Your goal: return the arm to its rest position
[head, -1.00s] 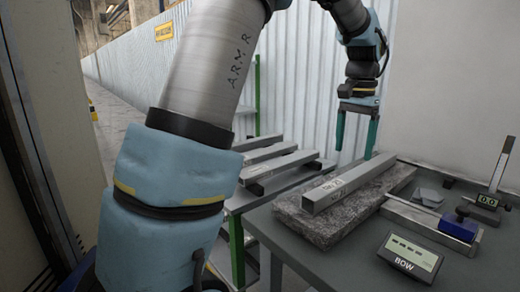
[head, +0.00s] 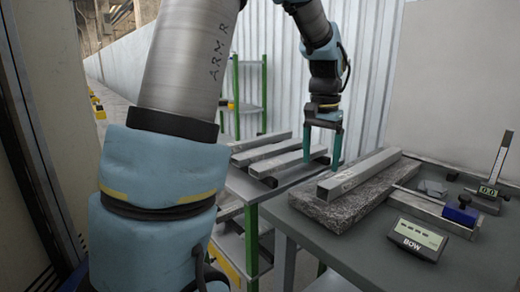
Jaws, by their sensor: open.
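My gripper (head: 322,148) hangs fingers-down in the upper middle of the head view, at the end of my bent arm. Its two green fingers are spread apart with nothing between them. It is by the gap between the rack and the table, to the left of the grey metal bar (head: 358,172) that lies lengthwise on the granite slab (head: 375,191). From this angle I cannot tell how high the fingertips are above the bars behind them.
Several metal bars (head: 262,150) lie on a rack with green posts (head: 251,240) at left. The table (head: 320,238) carries a "BOW" display (head: 417,240), a blue block (head: 460,214) and an upright gauge (head: 490,180). A corrugated wall (head: 275,75) stands behind.

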